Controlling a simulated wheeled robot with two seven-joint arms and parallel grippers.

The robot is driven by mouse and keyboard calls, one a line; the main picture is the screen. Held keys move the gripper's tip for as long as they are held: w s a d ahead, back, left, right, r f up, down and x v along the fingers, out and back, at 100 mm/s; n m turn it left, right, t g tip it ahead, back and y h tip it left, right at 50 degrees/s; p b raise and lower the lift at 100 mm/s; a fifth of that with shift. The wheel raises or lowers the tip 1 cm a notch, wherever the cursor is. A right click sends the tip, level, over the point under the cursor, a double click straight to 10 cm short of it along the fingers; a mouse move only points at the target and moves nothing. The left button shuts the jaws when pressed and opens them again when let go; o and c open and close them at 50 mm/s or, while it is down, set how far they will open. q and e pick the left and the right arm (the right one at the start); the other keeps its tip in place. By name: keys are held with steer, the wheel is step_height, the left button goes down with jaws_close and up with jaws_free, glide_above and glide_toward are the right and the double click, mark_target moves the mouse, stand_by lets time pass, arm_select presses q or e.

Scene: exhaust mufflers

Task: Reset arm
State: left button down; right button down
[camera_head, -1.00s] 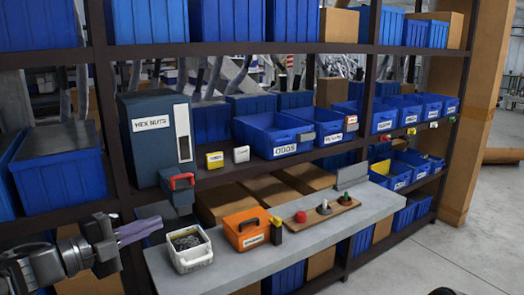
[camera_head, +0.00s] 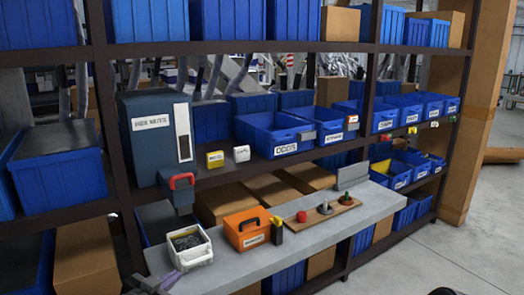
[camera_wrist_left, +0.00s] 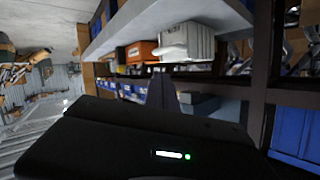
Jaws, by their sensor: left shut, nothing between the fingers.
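In the left wrist view, which looks upside down, the shut fingers (camera_wrist_left: 162,92) rise over the dark wrist housing. A white bin (camera_head: 190,257) with dark small parts stands on the worktop just beyond the fingertips. An orange box (camera_head: 247,235) stands right of it. Most of my left arm is out of the head view. My right gripper cannot be made out.
The grey worktop (camera_head: 325,242) also bears a wooden board (camera_head: 335,212) with a red piece and other small parts. A dark shelf rack behind holds blue bins (camera_head: 275,135) and a hex nuts cabinet (camera_head: 155,145). Open floor (camera_head: 440,255) lies at the right.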

arm_select(q)
steer(key=s+d+f+n+g, duration=0.25)
steer(key=s+f, duration=0.35)
steer(key=f, duration=0.3)
steer(key=s+d+f+n+g+y, duration=0.1)
steer(key=s+d+f+n+g, duration=0.2)
steer(key=s+f, duration=0.45)
steer(key=s+d+f+n+g, duration=0.25)
steer(key=s+d+f, duration=0.2)
steer(key=f, duration=0.65)
steer(key=s+d+f+g, duration=0.2)
steer(key=s+d+f, duration=0.1)
steer(key=s, duration=0.4)
steer(key=s+d+f+g+h, duration=0.1)
steer(key=s+d+f+g, duration=0.1)
steer(key=s, duration=0.6)
step_height(320, 180, down, 2)
steer(key=shift+s+d+f+g, duration=0.25)
steer(key=shift+d+g, duration=0.15)
steer(key=shift+g, duration=0.1)
